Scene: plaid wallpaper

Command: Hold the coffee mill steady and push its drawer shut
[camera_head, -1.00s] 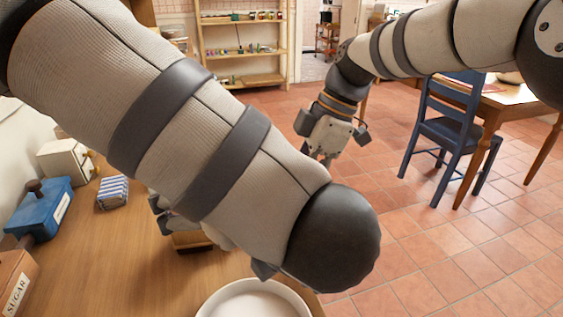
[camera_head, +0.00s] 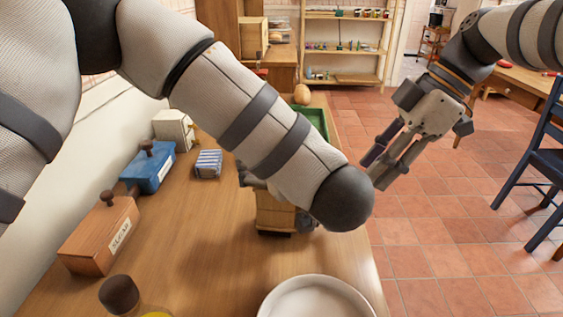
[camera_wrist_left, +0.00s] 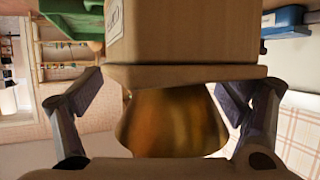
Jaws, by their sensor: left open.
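The coffee mill (camera_head: 275,212) is a wooden box on the counter, mostly hidden by my left arm in the head view. In the left wrist view its wooden body (camera_wrist_left: 185,38) is close, with a label at one side and a rounded brass hopper (camera_wrist_left: 170,122). My left gripper (camera_wrist_left: 172,95) is open, its fingers on either side of the hopper with gaps visible. I cannot make out the drawer. My right gripper (camera_head: 379,168) hangs over the floor, right of the counter and apart from the mill. Its opening is unclear.
A white bowl (camera_head: 315,299) stands at the counter's front. A sugar box (camera_head: 98,238), blue box (camera_head: 150,168), cream box (camera_head: 172,130) and striped packet (camera_head: 208,163) stand left. A green tray (camera_head: 318,122) lies behind. A blue chair (camera_head: 545,160) stands right.

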